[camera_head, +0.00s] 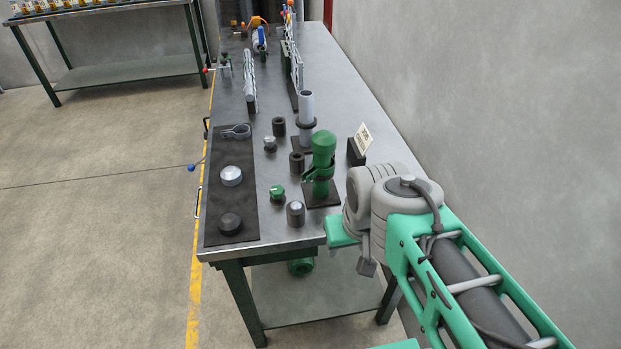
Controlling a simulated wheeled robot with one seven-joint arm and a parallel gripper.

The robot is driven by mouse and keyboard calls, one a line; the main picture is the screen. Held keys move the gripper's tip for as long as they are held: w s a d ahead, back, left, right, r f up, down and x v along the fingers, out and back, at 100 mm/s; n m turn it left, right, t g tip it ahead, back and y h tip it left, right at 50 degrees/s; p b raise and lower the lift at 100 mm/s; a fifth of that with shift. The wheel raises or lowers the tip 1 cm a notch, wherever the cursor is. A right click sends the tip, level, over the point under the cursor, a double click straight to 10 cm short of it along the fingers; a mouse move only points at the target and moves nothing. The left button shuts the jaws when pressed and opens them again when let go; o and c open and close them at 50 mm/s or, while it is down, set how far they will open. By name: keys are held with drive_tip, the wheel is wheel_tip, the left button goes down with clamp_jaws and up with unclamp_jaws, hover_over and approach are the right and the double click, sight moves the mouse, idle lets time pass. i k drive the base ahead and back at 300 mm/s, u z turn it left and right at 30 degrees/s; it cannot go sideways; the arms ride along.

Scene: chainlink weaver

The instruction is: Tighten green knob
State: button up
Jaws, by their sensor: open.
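A small green knob (277,193) sits upright on the steel workbench (290,228), between the black mat and the green stand. It has a darker base, and its details are too small to make out. A taller green cylinder (323,152) stands on a black plate behind it to the right, with a green clamp-like collar around its lower part. My arm comes in from the lower right, its grey wrist joint over the bench's right edge. My gripper's fingers do not show. The green knob is clear of the arm, to its left.
A black mat (235,187) on the left holds a ring clamp (236,131), a silver cap (231,176) and a dark cap (230,223). Several short cylinders stand around the knob. A sign (362,139) stands at the right. Open floor (110,220) lies to the left.

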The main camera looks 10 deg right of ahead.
sight(277, 192)
drive_tip(key=u, duration=2.4)
drive_tip(key=i, duration=1.05)
drive_tip(key=z, duration=1.85)
